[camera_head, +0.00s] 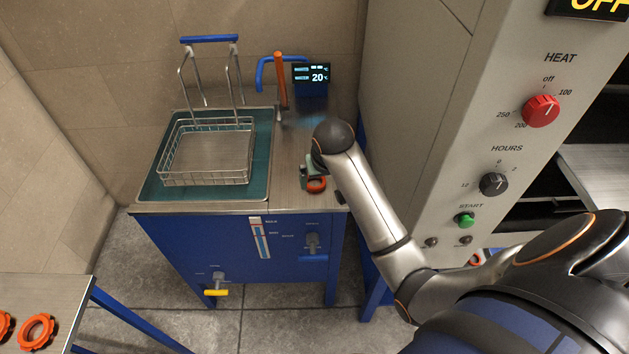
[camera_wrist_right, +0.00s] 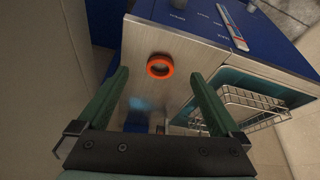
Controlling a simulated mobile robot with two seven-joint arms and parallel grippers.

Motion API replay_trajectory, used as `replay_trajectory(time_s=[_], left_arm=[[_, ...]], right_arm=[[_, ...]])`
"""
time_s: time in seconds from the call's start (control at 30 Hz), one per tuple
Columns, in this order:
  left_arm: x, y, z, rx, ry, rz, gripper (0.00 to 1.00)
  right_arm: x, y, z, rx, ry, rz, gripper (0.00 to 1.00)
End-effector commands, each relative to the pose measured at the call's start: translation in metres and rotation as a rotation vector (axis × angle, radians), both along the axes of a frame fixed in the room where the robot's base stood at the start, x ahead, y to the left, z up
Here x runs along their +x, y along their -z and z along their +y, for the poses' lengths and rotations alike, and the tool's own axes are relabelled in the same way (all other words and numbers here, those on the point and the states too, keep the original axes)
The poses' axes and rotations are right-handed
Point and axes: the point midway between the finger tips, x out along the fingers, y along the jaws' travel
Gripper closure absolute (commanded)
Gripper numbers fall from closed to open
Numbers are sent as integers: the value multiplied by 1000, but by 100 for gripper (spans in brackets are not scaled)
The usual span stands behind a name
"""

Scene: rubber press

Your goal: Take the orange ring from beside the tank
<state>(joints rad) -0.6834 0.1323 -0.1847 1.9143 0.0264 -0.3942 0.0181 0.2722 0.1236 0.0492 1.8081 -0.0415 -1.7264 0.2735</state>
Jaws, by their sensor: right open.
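The orange ring (camera_head: 316,185) lies on the metal top beside the tank (camera_head: 262,150), near the front edge. The right wrist view shows the same ring (camera_wrist_right: 160,66) whole, lying flat beyond the fingertips. My right gripper (camera_head: 312,172) is above and just behind the ring, partly hidden by its own wrist. In the right wrist view its two green fingers (camera_wrist_right: 161,80) are wide apart with nothing between them, and the ring appears between their lines, apart from both. The tank holds teal liquid and a wire basket (camera_head: 208,152). My left gripper is not in view.
A control display (camera_head: 312,75) and an orange upright handle (camera_head: 281,80) stand behind the metal top. The grey press cabinet (camera_head: 420,120) rises close on the right. A side table (camera_head: 45,290) at lower left carries more orange rings (camera_head: 37,331).

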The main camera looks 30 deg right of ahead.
Motion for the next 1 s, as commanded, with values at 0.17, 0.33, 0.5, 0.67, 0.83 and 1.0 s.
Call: replay_trajectory(time_s=[0.17,0.33,0.5,0.67,0.83,1.0], left_arm=[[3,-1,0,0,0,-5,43],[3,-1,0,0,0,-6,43],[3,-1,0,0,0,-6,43],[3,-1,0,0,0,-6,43],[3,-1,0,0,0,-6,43],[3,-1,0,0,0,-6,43]], right_arm=[[31,-23,-12,29,77,-18,0],[40,-18,-16,37,96,-16,0],[50,11,-20,36,95,-17,0],[58,32,-24,36,94,-17,0],[61,41,-25,35,93,-20,0],[64,60,-25,36,93,-18,0]])
